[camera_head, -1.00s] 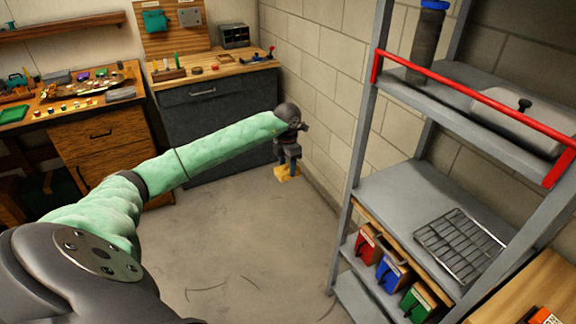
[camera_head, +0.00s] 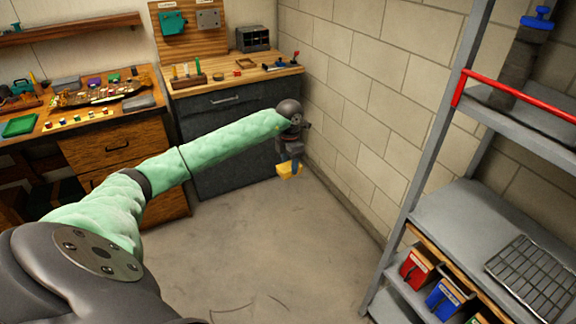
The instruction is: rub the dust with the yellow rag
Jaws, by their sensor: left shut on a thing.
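My left arm reaches in from the lower left toward the corner of the room. My left gripper (camera_head: 291,161) hangs pointing down at its end and is shut on the yellow rag (camera_head: 288,171). The rag is a small yellow patch below the fingers, held in front of the dark cabinet near the block wall. I cannot tell whether it touches anything behind it. No dust patch stands out clearly; only dark curved marks show on the grey floor (camera_head: 262,255). My right gripper is not in view.
A workbench (camera_head: 250,76) with small tools stands at the back over a dark cabinet. A wooden desk (camera_head: 115,147) with many small items is at the left. A grey metal shelf (camera_head: 450,212) with a wire rack (camera_head: 535,275) and coloured bins stands at the right. The middle floor is clear.

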